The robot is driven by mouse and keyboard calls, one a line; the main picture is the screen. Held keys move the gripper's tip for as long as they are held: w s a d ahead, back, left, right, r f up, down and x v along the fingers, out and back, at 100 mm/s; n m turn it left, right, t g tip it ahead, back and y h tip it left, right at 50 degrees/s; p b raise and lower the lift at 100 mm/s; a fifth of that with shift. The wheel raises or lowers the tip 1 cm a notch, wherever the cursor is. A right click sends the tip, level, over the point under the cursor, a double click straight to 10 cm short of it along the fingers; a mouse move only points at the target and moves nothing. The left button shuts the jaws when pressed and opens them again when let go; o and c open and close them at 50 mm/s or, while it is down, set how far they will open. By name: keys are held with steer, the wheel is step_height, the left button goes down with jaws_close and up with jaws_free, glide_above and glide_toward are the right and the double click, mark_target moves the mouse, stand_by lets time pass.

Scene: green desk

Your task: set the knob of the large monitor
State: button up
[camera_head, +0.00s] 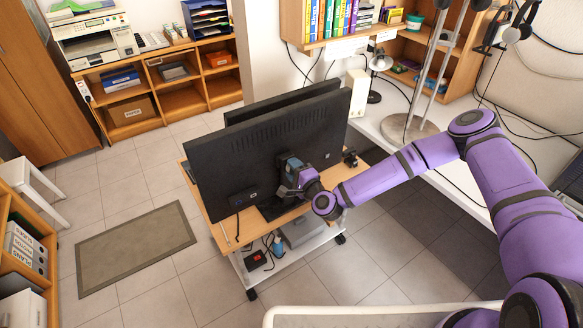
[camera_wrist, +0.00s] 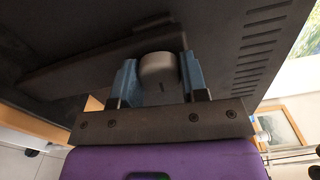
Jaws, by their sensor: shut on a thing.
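The large black monitor (camera_head: 232,150) stands on a small wheeled desk (camera_head: 222,236), its vented back toward my head camera. In the wrist view its dark back (camera_wrist: 60,50) fills much of the picture. The grey round knob (camera_wrist: 158,70) sits on that back, with a short dark mark on its face. My gripper (camera_wrist: 158,82) has its two blue fingers on either side of the knob, shut on it. In the head view my gripper (camera_head: 290,172) is against the lower middle of the monitor's back and hides the knob.
A second dark monitor (camera_head: 285,97) stands just behind. A lower shelf (camera_head: 300,232) holds small items. A white desk with a lamp (camera_head: 378,62) and a metal stand (camera_head: 408,128) is at the right. A grey mat (camera_head: 135,248) lies on the open floor at left.

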steer(key=shift+m, duration=0.3)
steer(key=m, duration=0.4)
stand_by(0.3)
steer(key=o, duration=0.9)
steer(key=shift+s+d, duration=0.1)
steer(key=shift+s, duration=0.05)
steer(key=shift+s+d, duration=0.25)
steer(key=shift+s, duration=0.15)
steer(key=shift+s, duration=0.1)
